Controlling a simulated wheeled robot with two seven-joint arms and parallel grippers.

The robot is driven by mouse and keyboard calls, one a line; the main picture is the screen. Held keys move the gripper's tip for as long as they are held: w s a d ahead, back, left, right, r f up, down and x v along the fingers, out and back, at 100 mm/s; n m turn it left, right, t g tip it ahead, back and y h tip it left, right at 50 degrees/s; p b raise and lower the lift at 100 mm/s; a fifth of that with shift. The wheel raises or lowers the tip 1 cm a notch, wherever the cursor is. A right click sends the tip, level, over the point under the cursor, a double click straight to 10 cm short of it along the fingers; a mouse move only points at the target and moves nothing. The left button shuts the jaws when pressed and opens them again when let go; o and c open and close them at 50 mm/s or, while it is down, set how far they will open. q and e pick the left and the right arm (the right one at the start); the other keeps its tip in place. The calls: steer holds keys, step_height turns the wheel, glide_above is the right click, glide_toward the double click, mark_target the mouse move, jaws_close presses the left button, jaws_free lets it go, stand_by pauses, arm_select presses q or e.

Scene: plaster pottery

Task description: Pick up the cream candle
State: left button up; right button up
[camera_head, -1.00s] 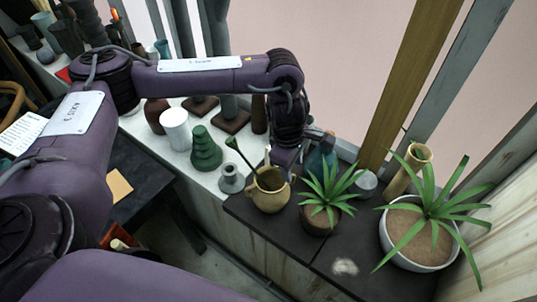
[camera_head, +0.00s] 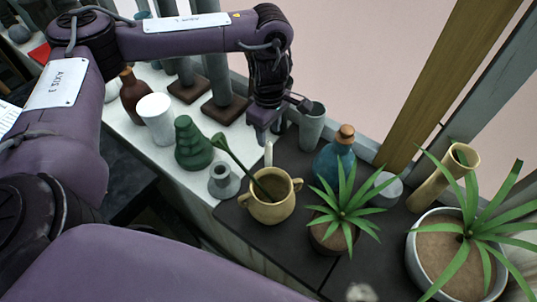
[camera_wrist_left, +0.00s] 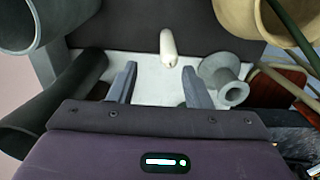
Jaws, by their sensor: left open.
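The cream candle (camera_wrist_left: 168,46) is a slim pale cylinder on the dark top in the left wrist view, ahead of and between my fingertips, not touching them. In the head view only the upper part of the candle (camera_head: 268,154) shows behind the yellow two-handled pot (camera_head: 270,210). My left gripper (camera_wrist_left: 158,70) is open and empty, with its two grey fingers apart. In the head view my left gripper (camera_head: 264,136) hangs just behind the candle, its fingers partly unclear. My right gripper is in neither view.
Close by are a grey vase (camera_head: 312,125), a blue bottle (camera_head: 334,165), a small grey candlestick (camera_head: 223,182) and a green cone-shaped piece (camera_head: 192,145). A spiky plant (camera_head: 342,210) stands right of the pot. Bare dark top lies in front of the pot.

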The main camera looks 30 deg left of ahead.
mark_target(268, 144)
arm_select(q)
steer(key=shift+s+d+f, duration=0.1)
steer(key=shift+s+f, duration=0.05)
steer(key=shift+f, duration=0.3)
steer(key=shift+s+d+f, duration=0.1)
steer(key=shift+s+f, duration=0.05)
steer(key=shift+f, duration=0.25)
steer(key=f, duration=0.3)
steer(key=f+b, duration=0.1)
steer(key=f, duration=0.1)
steer(key=shift+s, duration=0.3)
jaws_close()
